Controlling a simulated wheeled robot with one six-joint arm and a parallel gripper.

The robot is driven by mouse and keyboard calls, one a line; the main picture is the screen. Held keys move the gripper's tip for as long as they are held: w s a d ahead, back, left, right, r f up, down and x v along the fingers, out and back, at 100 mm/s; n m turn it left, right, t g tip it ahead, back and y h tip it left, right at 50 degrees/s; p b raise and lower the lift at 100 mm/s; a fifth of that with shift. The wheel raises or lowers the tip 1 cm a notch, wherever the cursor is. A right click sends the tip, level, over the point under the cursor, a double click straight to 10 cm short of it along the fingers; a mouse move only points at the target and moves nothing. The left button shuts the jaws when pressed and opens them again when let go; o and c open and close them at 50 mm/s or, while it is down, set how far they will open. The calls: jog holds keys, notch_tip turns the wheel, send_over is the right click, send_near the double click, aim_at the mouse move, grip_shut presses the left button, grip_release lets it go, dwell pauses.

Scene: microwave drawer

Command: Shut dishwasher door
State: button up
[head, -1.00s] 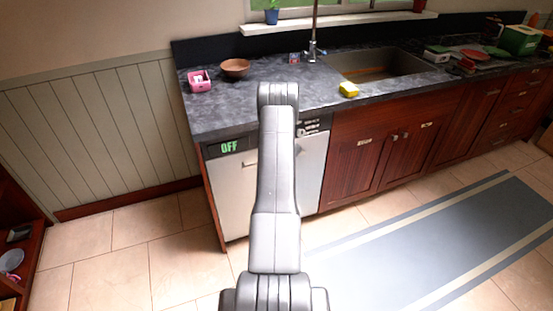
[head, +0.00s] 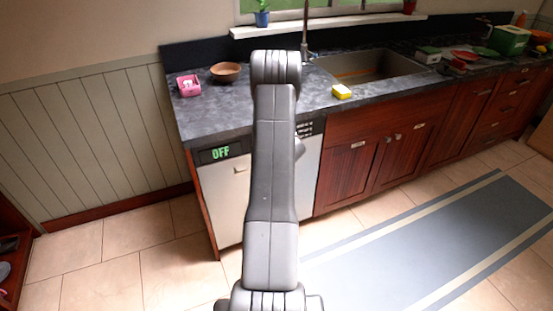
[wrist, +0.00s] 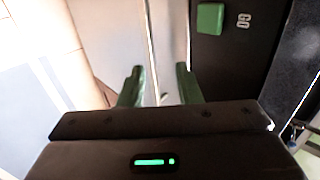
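In the wrist view, the pale door front (wrist: 110,35) lies beyond my gripper, beside the black panel (wrist: 225,50) with a green button and the word GO. My gripper (wrist: 158,75) has two green fingers spread apart with nothing between them, pointing at the front. I cannot tell whether they touch it. The head view hides the gripper.
The dark counter (head: 205,120) carries a pink box (head: 188,85), a brown bowl (head: 225,72) and a yellow sponge (head: 341,91) near the sink (head: 370,68). Red wood cabinets (head: 350,170) adjoin on the right. A blue-grey rug (head: 420,250) lies on open tiled floor.

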jog(key=v, duration=0.3)
jog(key=shift+s+d, duration=0.15)
jog(key=shift+f, duration=0.1)
jog(key=p+x, duration=0.1)
jog(key=x, duration=1.1)
jog(key=shift+w, duration=0.35)
